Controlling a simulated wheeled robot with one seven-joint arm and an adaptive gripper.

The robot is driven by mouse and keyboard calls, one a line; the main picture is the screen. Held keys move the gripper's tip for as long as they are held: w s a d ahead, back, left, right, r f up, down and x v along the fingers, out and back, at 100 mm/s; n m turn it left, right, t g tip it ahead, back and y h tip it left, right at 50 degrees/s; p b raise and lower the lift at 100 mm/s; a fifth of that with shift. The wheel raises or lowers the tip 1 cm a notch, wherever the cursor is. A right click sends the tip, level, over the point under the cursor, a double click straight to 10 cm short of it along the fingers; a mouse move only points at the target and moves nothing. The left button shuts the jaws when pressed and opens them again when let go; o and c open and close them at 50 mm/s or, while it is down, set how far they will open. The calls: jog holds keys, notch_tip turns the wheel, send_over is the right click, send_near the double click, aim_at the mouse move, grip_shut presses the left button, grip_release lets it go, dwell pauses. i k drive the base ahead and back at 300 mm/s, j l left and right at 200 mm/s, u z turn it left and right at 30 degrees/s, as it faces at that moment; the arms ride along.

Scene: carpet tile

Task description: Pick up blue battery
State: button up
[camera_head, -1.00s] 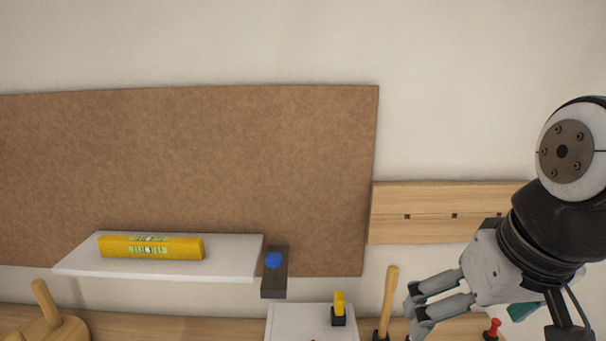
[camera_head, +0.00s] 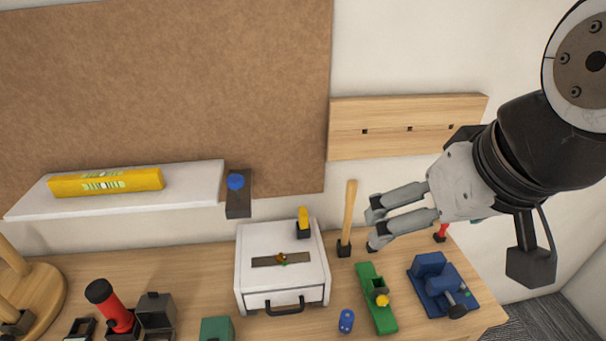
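A small blue object (camera_head: 346,320), which looks like the blue battery, stands on the workbench near the bottom edge of the head view, between the white drawer box and a green tool. Its details are too small to be sure. My gripper (camera_head: 373,226) is in the air at the right, above and slightly right of the blue object in the picture. Its two fingers point left with a gap between them, and nothing is held.
The white drawer box (camera_head: 250,262) has a yellow-and-black item on top. A wooden-handled tool (camera_head: 348,220), a green plane-like tool (camera_head: 372,295) and a blue vise (camera_head: 440,285) stand nearby. A red-and-black item (camera_head: 112,307) is at left. A white shelf (camera_head: 190,185) holds a yellow level.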

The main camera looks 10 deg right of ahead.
aim_at(347, 317)
jog(key=u, duration=0.1)
jog(key=k+j+z, duration=0.15)
jog(key=j, duration=0.35)
jog(key=k+j+z, duration=0.15)
jog(key=j, duration=0.4)
jog(key=k+j+z, duration=0.15)
jog(key=k+j, duration=0.15)
jog(key=j, duration=0.15)
jog(key=k+j+z, duration=0.15)
jog(key=j, duration=0.3)
jog(key=k+j+z, duration=0.15)
jog(key=k+j, duration=0.2)
jog(key=j, duration=0.1)
